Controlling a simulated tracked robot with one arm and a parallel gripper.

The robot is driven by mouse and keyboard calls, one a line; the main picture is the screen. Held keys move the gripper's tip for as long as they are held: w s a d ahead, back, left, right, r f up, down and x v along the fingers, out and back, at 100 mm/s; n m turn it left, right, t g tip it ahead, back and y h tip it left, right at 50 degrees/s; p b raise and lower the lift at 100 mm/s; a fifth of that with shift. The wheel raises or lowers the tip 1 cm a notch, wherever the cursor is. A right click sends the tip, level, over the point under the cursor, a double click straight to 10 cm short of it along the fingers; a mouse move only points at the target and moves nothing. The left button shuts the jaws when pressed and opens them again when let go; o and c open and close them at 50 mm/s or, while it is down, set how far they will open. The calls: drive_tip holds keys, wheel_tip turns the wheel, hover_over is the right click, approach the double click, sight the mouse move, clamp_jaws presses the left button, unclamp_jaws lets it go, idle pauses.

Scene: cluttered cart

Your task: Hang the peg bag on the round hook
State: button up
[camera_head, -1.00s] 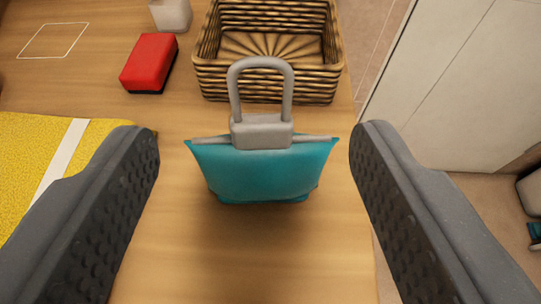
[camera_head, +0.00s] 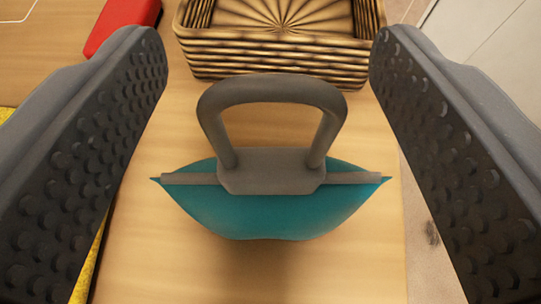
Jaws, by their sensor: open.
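The peg bag (camera_head: 275,212) is teal with a grey bar across its top and a grey looped handle (camera_head: 272,90). It stands on the wooden surface in the middle of the view, handle towards me. My gripper (camera_head: 270,60) is open, with one dark studded finger on each side of the bag. Neither finger touches the bag or its handle. No round hook is in view.
A wicker basket (camera_head: 280,60) stands just beyond the bag, close to its handle in the view. A red block (camera_head: 118,22) lies at the upper left, partly behind my left finger. The wooden surface (camera_head: 350,265) ends at the right, with floor beyond.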

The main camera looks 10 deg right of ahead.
drive_tip(key=shift+f, duration=0.1)
clamp_jaws()
